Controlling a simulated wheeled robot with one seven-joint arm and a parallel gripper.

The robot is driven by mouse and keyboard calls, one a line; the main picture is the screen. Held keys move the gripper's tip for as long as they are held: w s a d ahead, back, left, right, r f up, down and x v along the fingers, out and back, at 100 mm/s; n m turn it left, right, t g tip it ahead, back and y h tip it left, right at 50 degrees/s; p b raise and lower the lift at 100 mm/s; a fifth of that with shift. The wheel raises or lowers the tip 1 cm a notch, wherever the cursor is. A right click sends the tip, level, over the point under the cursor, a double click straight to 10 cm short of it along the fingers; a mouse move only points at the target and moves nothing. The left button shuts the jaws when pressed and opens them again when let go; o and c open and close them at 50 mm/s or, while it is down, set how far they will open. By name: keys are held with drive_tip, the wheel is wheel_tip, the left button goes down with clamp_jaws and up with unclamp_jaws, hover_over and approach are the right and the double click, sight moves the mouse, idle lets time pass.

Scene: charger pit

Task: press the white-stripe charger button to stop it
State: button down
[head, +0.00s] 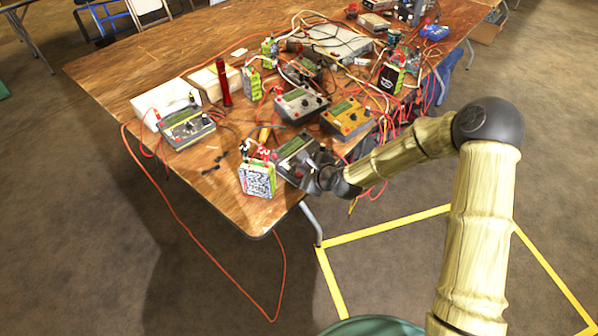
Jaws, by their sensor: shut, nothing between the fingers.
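Several chargers with green displays and knobs stand on the wooden table. A dark grey charger (293,147) is at the front edge, a grey one (187,124) at the left, a pale-topped one (300,102) in the middle, and an orange one (347,117) to its right. I cannot make out a white stripe or the buttons for sure at this size. My gripper (312,176) is shut and empty, at the lower right side of the front charger, and hides part of it. I cannot tell whether it touches the charger.
A patterned battery (257,179) stands just left of my gripper. Red cables (232,283) loop across the table and hang off its edge. A red cylinder (223,84) and white boxes (165,103) stand behind. Bare table (125,70) lies at the far left.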

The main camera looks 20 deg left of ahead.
drive_tip(key=shift+r, duration=0.1)
drive_tip(key=r+p, duration=0.2)
drive_tip(key=r, duration=0.1)
drive_tip(key=d+r+p, duration=0.1)
drive_tip(key=r, duration=0.1)
drive_tip(key=shift+s+p, duration=0.15)
drive_tip(key=shift+p, duration=0.2)
drive_tip(key=shift+f, duration=0.1)
idle(0.8)
drive_tip(key=s+d+r+n+g+h+p, duration=0.1)
drive_tip(key=s+d+r+n, duration=0.4)
drive_tip(key=d, duration=0.5)
drive_tip(key=s+d+r+n+g+h+p, duration=0.2)
drive_tip(key=s+d+r+n+h+p, duration=0.2)
drive_tip(key=d, duration=0.7)
drive_tip(key=s+d+r+n+g+h+p, duration=0.1)
drive_tip(key=s+d+r+n+h+p, duration=0.2)
drive_tip(key=s+d+r+n, duration=0.5)
drive_tip(key=s+d+r, duration=0.1)
drive_tip(key=s+d, duration=0.1)
drive_tip(key=d, duration=0.1)
drive_tip(key=shift+s+r+h, duration=0.2)
drive_tip(key=shift+r+h, duration=0.05)
drive_tip(key=shift+h, duration=0.15)
